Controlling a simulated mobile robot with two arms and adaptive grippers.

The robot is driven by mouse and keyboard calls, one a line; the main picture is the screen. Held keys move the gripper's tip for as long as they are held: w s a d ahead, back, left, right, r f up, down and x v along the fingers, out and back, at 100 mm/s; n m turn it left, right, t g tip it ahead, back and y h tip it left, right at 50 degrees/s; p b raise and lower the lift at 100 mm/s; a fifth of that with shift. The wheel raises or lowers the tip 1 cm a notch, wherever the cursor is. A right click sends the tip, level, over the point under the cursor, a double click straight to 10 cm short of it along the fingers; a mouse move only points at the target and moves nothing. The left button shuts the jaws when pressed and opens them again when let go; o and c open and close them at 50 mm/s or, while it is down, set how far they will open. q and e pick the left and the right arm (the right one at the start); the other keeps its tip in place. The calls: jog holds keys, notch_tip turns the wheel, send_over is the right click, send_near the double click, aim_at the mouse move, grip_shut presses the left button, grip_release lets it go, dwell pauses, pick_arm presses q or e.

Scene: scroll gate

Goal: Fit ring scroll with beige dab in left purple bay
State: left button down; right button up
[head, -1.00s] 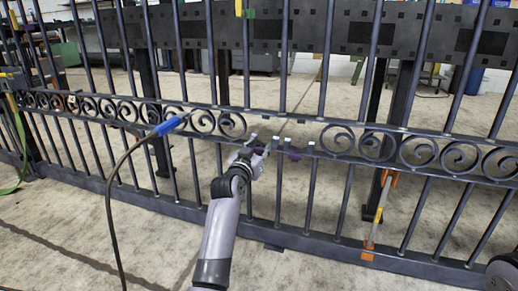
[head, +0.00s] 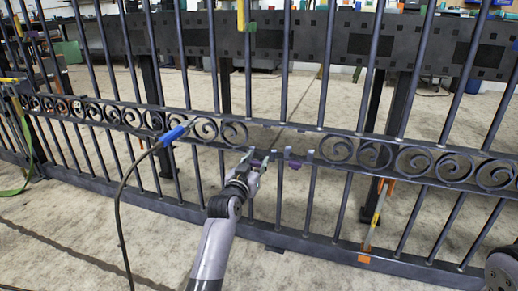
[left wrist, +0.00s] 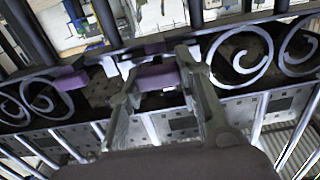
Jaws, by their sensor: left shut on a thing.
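The gate's scroll row has a gap (head: 280,140) in its middle, marked by purple pieces (head: 290,155) at its lower edge. My left gripper (head: 252,165) is at the left part of this gap, below the last scroll on the left. In the left wrist view, the fingers (left wrist: 155,85) stand on both sides of a purple piece (left wrist: 160,77), and the gripper is shut on it as far as I can see. Another purple piece (left wrist: 64,82) shows apart to the left. I cannot make out a ring scroll with a beige dab.
Black scrolls (head: 374,153) fill the row on both sides of the gap. A blue-handled tool with a cable (head: 174,133) is at the gate on the left. An orange-ended strut (head: 378,215) stands at the right.

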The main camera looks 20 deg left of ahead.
pick_arm(q)
jog(key=shift+s+r+p, duration=0.2)
jog(key=shift+s+p, duration=0.15)
jog(key=shift+s, duration=0.4)
jog(key=shift+s+f, duration=0.1)
jog(key=shift+f, duration=0.05)
jog(key=c, duration=1.4)
grip_release()
jog(key=shift+c, duration=0.2)
jog(key=o, duration=0.3)
jog(key=shift+s+a, duration=0.15)
jog(key=shift+s, duration=3.6)
